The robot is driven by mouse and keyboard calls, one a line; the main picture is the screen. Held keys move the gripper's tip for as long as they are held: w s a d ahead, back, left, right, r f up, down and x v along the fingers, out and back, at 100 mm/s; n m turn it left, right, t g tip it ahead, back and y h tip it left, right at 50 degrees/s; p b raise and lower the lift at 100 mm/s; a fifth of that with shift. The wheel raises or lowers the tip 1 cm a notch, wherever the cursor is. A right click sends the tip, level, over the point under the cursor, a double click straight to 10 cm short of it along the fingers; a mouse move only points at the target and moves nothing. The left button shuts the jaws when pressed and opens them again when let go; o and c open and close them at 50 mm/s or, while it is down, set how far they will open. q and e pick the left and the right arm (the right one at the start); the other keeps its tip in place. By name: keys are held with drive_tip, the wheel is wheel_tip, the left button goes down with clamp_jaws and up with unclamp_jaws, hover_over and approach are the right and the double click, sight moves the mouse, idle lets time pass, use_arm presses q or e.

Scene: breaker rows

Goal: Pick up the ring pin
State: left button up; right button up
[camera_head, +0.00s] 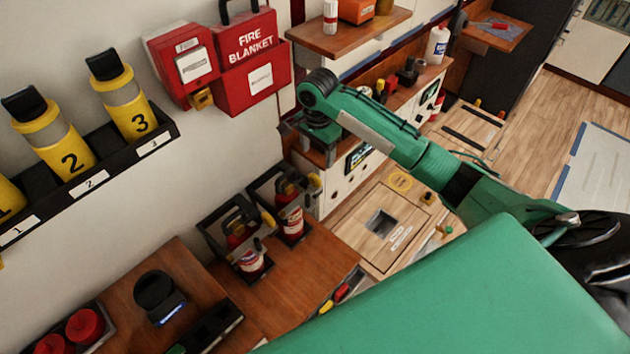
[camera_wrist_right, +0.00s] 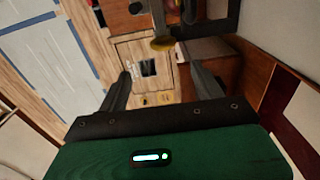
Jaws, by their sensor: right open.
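I cannot make out the ring pin for certain in either view. Two red fire extinguishers with dark handles and yellow parts stand in black brackets by the wall in the head view: a front one (camera_head: 250,262) and a back one (camera_head: 292,222). My right gripper (camera_head: 306,140) hangs above and beyond them near the wall, partly hidden by its own wrist. In the right wrist view its two fingers (camera_wrist_right: 160,72) are spread with nothing between them. A dark bar with a yellow end (camera_wrist_right: 163,44) shows beyond the fingertips. My left gripper is out of view.
A red fire blanket box (camera_head: 248,75) and yellow numbered cylinders (camera_head: 125,105) are on the wall. A wooden shelf (camera_head: 350,38) juts out near my right wrist. A black device (camera_head: 160,297) sits on the wooden counter (camera_head: 300,300). A square hatch (camera_head: 380,222) lies beyond.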

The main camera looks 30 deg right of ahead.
sight(316, 175)
wheel_tip(316, 175, down, 8)
drive_tip(key=shift+r+p, duration=0.25)
drive_tip(key=shift+p, duration=0.4)
drive_tip(key=f, duration=0.1)
drive_tip(key=f+p, duration=0.1)
drive_tip(key=f, duration=0.2)
drive_tip(key=shift+w+p, duration=0.3)
drive_tip(key=shift+p, duration=0.05)
drive_tip(key=shift+f, duration=0.6)
drive_tip(key=c, duration=1.1)
drive_tip(key=shift+o, duration=0.2)
